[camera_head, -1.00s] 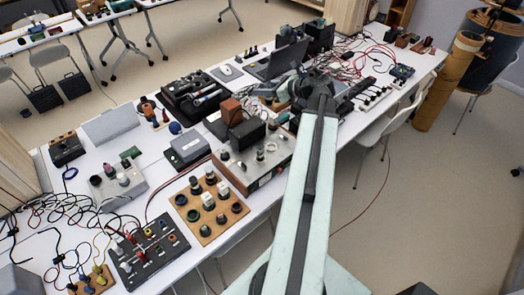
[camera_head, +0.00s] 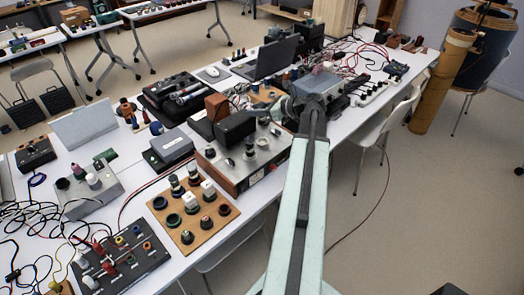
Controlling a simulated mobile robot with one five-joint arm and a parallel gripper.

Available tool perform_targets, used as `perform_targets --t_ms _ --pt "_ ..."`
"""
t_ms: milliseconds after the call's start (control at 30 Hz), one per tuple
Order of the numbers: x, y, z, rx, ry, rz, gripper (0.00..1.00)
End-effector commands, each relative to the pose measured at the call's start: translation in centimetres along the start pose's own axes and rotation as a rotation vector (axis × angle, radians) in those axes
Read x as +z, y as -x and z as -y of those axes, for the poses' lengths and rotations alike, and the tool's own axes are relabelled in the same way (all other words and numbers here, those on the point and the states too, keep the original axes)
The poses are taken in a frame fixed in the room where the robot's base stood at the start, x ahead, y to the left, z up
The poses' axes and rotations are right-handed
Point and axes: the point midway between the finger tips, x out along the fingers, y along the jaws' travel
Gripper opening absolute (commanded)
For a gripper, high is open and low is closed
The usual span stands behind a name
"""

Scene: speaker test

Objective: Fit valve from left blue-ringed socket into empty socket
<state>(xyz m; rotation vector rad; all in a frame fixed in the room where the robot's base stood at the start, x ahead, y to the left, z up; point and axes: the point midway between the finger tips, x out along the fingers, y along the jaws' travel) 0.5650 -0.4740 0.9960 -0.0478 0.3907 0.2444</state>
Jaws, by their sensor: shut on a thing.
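My gripper (camera_head: 283,108) is at the far end of my pale green arm, by the right rear of a metal chassis (camera_head: 240,178) with a wooden side. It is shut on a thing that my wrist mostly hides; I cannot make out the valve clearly. The chassis carries a dark box (camera_head: 236,127) and a few small round fittings, one of them a socket-like fitting (camera_head: 249,151). At this size I cannot tell which socket has a blue ring or which is empty.
A wooden board (camera_head: 203,243) with several knobs and round sockets lies in front of the chassis. A dark panel (camera_head: 122,272) with jacks is at lower left. A laptop (camera_head: 270,58) and red cables stand behind. A chair (camera_head: 385,130) is on the right, with free floor nearby.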

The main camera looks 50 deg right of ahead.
Motion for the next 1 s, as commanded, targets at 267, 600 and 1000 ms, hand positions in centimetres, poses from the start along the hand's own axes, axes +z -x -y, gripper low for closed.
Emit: perform_targets --t_ms 267,600,1000 --pt "-4.9 -2.0 0.0 -0.001 0.0 0.0 0.0" --pt "-7.0 -2.8 0.1 -0.002 -0.001 0.0 0.0" --pt "-9.0 -3.6 0.1 -0.003 -0.001 0.0 0.0"
